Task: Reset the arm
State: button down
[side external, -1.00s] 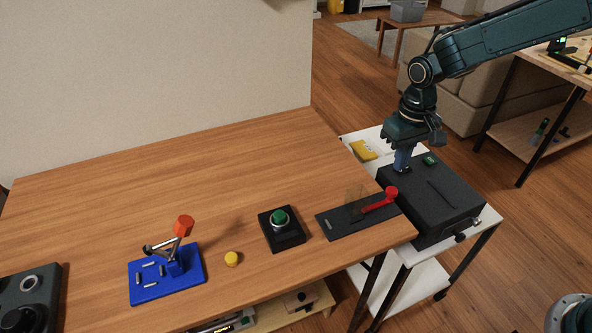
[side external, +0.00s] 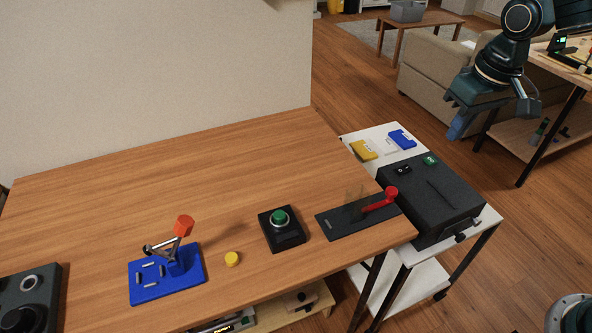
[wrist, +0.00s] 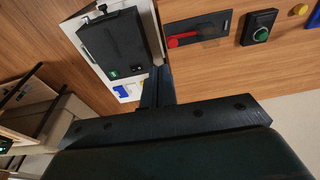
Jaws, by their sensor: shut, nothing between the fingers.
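My gripper (side external: 462,124) is shut and empty. In the side view it hangs in the air at the upper right, above and behind the black box (side external: 432,199), touching nothing. In the wrist view its fingers (wrist: 157,85) are together, pointing toward the white cart and the table edge. The black box stands on the white cart (side external: 384,137) and has a small black switch (side external: 403,169) and a green part (side external: 430,160) on top. It also shows in the wrist view (wrist: 112,45).
The wooden table (side external: 130,195) holds a blue lever base (side external: 167,272), a yellow button (side external: 232,258), a green button box (side external: 281,229) and a red-handled lever panel (side external: 358,215). Yellow (side external: 363,149) and blue (side external: 402,139) items lie on the cart. A sofa (side external: 440,88) stands behind.

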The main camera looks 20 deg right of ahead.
jog(key=s+d+r+t, duration=0.1)
jog(key=s+d+r, duration=0.1)
jog(key=s, duration=0.7)
jog(key=s+d+r+t, duration=0.2)
jog(key=s+r, duration=0.2)
jog(key=s, duration=0.6)
jog(key=shift+s+r+t, duration=0.25)
jog(key=shift+r+t, duration=0.05)
